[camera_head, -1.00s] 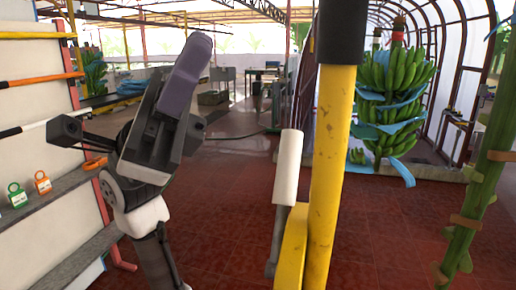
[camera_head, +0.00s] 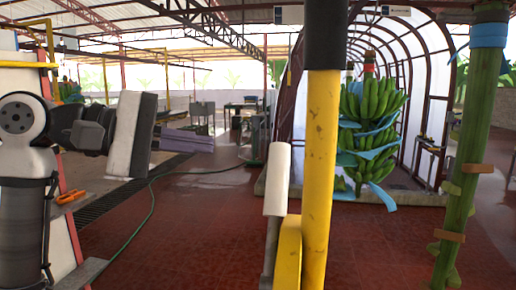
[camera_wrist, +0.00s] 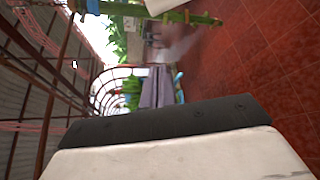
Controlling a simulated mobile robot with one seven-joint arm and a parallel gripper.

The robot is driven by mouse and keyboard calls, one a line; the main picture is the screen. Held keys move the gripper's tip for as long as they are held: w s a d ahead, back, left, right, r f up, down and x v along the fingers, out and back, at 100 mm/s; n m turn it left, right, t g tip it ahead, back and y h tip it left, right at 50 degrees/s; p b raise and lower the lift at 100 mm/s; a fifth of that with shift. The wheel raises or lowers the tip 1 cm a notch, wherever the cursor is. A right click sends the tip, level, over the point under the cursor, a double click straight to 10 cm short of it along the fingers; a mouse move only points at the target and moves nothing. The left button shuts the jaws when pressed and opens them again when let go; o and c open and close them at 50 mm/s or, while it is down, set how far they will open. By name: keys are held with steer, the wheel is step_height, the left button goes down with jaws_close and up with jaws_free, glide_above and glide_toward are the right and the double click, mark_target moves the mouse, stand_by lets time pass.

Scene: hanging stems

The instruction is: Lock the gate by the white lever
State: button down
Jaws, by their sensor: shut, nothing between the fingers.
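The white lever (camera_head: 277,178) is a white sleeve on a grey rod, standing nearly upright in the middle of the head view. It stands just left of the gate's yellow post (camera_head: 319,170), which has a black upper part. A lower yellow piece (camera_head: 289,250) is beside the lever's rod. My gripper (camera_head: 138,134) is at the left, shut and empty, clearly apart from the lever in the picture. Its fingertips are hard to make out. A dark and white part of my gripper fills the bottom of the wrist view, where I cannot make out the lever.
A green stem (camera_head: 465,140) with brown bands and a blue wrap stands at the right. A banana bunch (camera_head: 370,125) hangs behind the post. An orange clip (camera_head: 70,197) lies on a shelf at the left. Red tiled floor (camera_head: 180,240) is open between my arm and the lever.

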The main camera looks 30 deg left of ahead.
steer(key=w+d+p, duration=0.3)
steer(key=d, duration=0.5)
steer(key=shift+w+d+f, duration=0.2)
steer(key=shift+w+d, duration=0.05)
steer(key=shift+d, duration=0.15)
stand_by(0.3)
